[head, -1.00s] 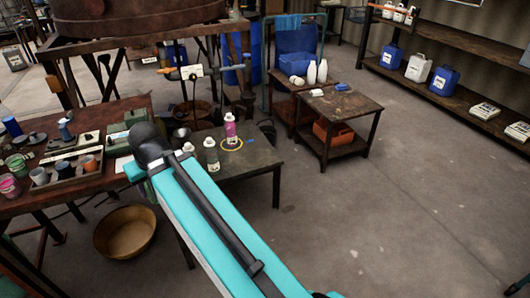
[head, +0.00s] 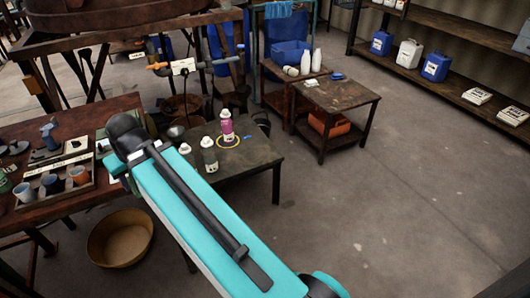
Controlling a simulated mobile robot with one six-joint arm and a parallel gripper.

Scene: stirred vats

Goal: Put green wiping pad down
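I cannot make out a green wiping pad in the head view. My turquoise arm crosses the lower middle of the view, and its dark joint covers part of the left bench's right end. My gripper is not visible, so whether it holds anything cannot be seen. A small dark table (head: 262,160) stands just beyond my arm.
The left bench (head: 99,203) carries a tray of cups (head: 52,184). A tan basin (head: 120,238) sits on the floor below. A low wooden table (head: 350,97) stands at the back, near a shelf (head: 455,85) with canisters. The floor at right is clear.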

